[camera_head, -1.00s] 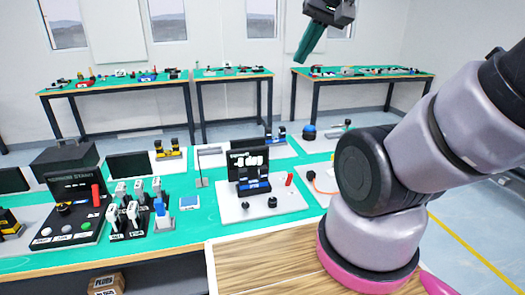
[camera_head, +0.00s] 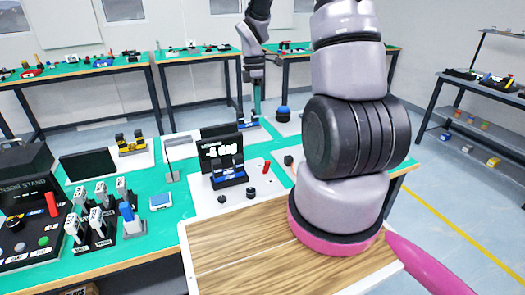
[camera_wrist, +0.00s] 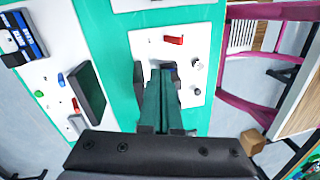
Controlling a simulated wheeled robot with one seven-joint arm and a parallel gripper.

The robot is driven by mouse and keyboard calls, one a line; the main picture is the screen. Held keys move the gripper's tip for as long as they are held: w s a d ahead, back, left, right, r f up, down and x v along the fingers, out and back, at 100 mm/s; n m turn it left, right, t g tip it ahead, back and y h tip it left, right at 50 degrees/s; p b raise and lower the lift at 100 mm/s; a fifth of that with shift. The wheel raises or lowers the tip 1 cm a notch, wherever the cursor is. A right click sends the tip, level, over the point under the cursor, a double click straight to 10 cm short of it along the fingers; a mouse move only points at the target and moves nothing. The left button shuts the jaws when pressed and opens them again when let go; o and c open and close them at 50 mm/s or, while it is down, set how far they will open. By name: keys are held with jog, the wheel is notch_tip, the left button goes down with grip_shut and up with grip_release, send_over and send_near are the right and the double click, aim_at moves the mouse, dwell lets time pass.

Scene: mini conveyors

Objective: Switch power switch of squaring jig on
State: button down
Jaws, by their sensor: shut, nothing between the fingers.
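No label in view lets me tell for sure which station is the squaring jig. A white board with a dark lettered display (camera_head: 221,150) stands on the green bench. It has a red lever (camera_head: 266,167) on its right and dark knobs (camera_head: 250,192) at its front. A white board with a red lever (camera_wrist: 174,40) and knobs (camera_wrist: 196,64) also shows in the wrist view, partly hidden by my fingers. My gripper (camera_head: 257,113) is shut and empty, pointing down behind the display. In the wrist view the fingers (camera_wrist: 159,82) reach over that board without visibly touching the lever.
A rack of white-handled tools (camera_head: 92,226) and a dark console with a red lever (camera_head: 52,204) stand to the left. A blue-and-black device (camera_head: 248,122) is near my fingertips in the head view. Open floor (camera_head: 450,195) lies to the right.

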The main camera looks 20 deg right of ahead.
notch_tip(320, 180, down, 4)
jog(key=w+n, duration=0.1)
jog(key=n, duration=0.1)
send_near(266, 168)
jog(key=shift+g, duration=0.4)
jog(key=w+f, duration=0.2)
jog(key=w, duration=0.1)
jog(key=w+f, duration=0.1)
jog(key=f, duration=0.1)
jog(key=shift+w+d+f, duration=0.1)
jog(key=shift+w+d, duration=0.15)
jog(key=shift+w, duration=0.1)
jog(key=shift+s+f, duration=0.15)
jog(key=shift+s, duration=0.45)
jog(key=shift+s+f, duration=0.2)
jog(key=shift+s, duration=0.45)
jog(key=shift+s+f, duration=0.25)
jog(key=shift+s, duration=0.3)
jog(key=shift+s, duration=0.1)
